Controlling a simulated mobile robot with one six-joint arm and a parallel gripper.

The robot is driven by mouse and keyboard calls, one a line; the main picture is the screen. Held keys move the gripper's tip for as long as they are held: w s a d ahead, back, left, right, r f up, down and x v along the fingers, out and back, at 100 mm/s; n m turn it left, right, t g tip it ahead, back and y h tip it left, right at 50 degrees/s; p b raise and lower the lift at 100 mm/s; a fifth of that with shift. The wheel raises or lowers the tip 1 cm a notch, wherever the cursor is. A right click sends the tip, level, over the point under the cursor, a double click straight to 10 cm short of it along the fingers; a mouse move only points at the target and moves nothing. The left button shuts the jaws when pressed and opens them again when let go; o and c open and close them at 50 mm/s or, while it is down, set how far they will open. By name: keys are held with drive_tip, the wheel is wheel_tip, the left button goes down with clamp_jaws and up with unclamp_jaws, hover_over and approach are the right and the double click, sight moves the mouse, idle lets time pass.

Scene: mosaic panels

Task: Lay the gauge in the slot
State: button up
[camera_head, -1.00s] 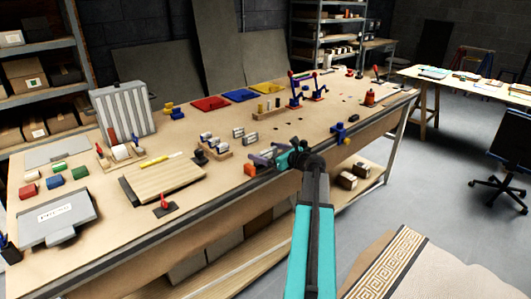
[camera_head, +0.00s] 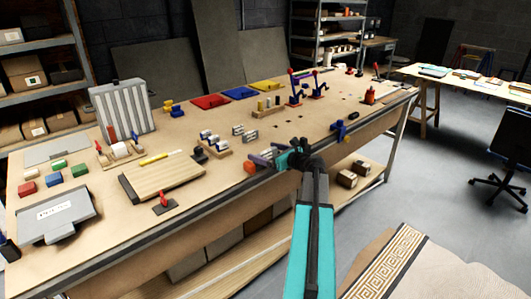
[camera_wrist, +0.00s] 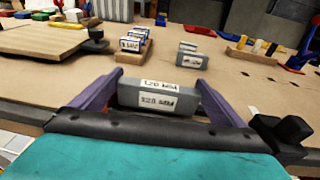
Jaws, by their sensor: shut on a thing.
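My gripper (camera_wrist: 160,84) is shut on a grey gauge block with white labels (camera_wrist: 158,100), its purple fingers at the block's two ends. The printing seems to read 120 or 128 MM. Grey labelled gauges (camera_wrist: 190,55) stand ahead, right of the rack. I cannot tell which slot is empty.
A wooden board (camera_head: 163,179) and a black toggle clamp (camera_head: 200,154) are left of my gripper. An orange object (camera_head: 250,167) is close to it at the bench edge. A blue clamp (camera_head: 341,130) is to the right. The bench top between has some bare room and dark holes.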

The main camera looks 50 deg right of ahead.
drive_tip(key=shift+f, duration=0.25)
drive_tip(key=o, duration=0.9)
drive_tip(key=shift+o, duration=0.2)
drive_tip(key=shift+f, duration=0.1)
drive_tip(key=shift+a, duration=0.1)
drive_tip(key=shift+r+p, duration=0.3)
drive_tip(key=shift+r, duration=0.7)
drive_tip(key=shift+b, duration=0.6)
